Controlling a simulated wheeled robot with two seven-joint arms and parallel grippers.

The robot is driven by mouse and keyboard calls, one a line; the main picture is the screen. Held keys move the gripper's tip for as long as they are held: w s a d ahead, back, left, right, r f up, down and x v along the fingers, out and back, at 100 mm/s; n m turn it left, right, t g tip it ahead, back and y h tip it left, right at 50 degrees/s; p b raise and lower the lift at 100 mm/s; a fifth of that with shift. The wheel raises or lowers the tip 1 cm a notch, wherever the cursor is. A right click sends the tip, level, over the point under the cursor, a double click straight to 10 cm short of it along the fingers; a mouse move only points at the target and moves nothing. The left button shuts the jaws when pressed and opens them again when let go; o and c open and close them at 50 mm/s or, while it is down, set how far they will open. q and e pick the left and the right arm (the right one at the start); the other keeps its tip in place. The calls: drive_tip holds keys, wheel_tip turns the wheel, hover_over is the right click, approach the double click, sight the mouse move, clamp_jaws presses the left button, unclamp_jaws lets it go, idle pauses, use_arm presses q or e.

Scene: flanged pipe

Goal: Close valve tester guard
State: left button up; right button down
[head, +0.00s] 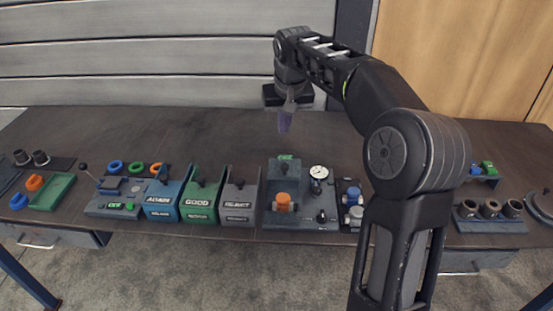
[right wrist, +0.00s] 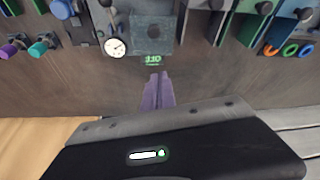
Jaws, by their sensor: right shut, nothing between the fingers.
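The valve tester (head: 325,215) is a dark grey station at the front middle of the table, with an orange-topped valve (head: 283,200) in it, a round white gauge (head: 318,172) and a green display. A grey panel, seemingly the guard, (head: 277,170) stands raised behind the valve. In the right wrist view the panel (right wrist: 152,32) shows as a squarish plate, with the valve not visible there. My right gripper (head: 284,128), with purple fingers, is shut and empty, above the table behind the tester and apart from it. The fingers also show in the right wrist view (right wrist: 158,90). My left gripper is out of view.
Blue (head: 162,198), green (head: 201,199) and grey (head: 239,200) bins stand left of the tester. A dark tray (head: 348,188) with valves is close on its right. A holder with dark cups (head: 490,210) is farther right. The table behind the tester is clear.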

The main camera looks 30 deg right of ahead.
drive_tip(key=p, duration=0.1)
hover_over(281, 161)
wheel_tip(281, 161, down, 9)
drive_tip(key=shift+w+f, duration=0.1)
drive_tip(key=shift+w, duration=0.05)
drive_tip(key=shift+f+p, duration=0.25)
drive_tip(key=shift+p, duration=0.05)
drive_tip(key=s, duration=0.1)
drive_tip(key=s+a, duration=0.1)
drive_tip(key=s, duration=0.1)
drive_tip(key=shift+s+a, duration=0.2)
drive_tip(key=shift+s+f, duration=0.1)
